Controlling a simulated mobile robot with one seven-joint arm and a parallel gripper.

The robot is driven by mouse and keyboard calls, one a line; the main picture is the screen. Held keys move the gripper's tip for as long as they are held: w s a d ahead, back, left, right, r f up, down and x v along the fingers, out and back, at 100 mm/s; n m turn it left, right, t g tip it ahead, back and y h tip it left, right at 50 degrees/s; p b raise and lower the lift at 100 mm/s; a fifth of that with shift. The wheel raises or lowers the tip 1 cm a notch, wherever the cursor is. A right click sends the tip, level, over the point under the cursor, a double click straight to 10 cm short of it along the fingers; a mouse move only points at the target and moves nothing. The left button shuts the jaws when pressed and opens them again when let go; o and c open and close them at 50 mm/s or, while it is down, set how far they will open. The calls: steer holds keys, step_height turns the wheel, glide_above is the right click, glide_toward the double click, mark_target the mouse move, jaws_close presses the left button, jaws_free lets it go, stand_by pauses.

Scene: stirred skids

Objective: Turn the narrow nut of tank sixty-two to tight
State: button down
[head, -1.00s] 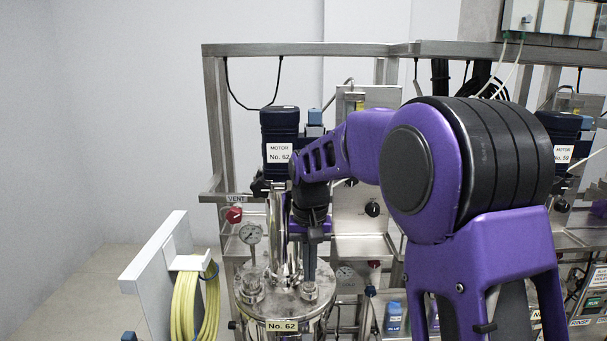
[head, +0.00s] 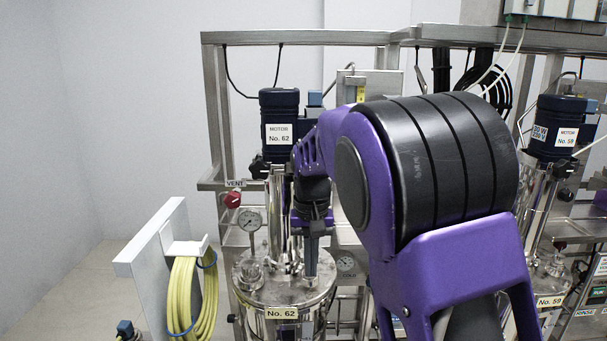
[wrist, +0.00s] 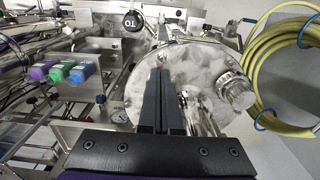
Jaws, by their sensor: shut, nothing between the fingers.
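Tank sixty-two (head: 262,292) is a steel vessel with a "No. 62" label (head: 281,312) at its lid's front edge. Its lid (wrist: 135,92) also shows in the wrist view. A hex fitting (head: 250,273) stands on the left of the lid; it shows at the right in the wrist view (wrist: 235,92). My gripper (head: 311,272) points down over the right front of the lid, at a second fitting there. In the wrist view its dark fingers (wrist: 164,72) lie together, with nothing between them. The fingers hide most of that second fitting, and I cannot tell whether they touch it.
Motor No. 62 (head: 279,125) and a steel column (head: 278,205) rise behind the lid. A gauge (head: 249,221) and red vent knob (head: 232,200) are at left. A white panel with yellow hose (head: 185,295) stands left. Tank No. 59 (head: 549,301) is at right.

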steer(key=shift+f+b, duration=0.45)
steer(key=shift+f, duration=1.4)
steer(key=shift+w+r+p, duration=0.2)
steer(key=shift+w+p, duration=0.35)
steer(key=shift+w, duration=0.05)
steer(key=shift+r+p, duration=0.1)
steer(key=shift+p, duration=0.6)
steer(key=shift+a+p, duration=0.15)
steer(key=shift+p, duration=0.55)
steer(key=shift+s, duration=0.25)
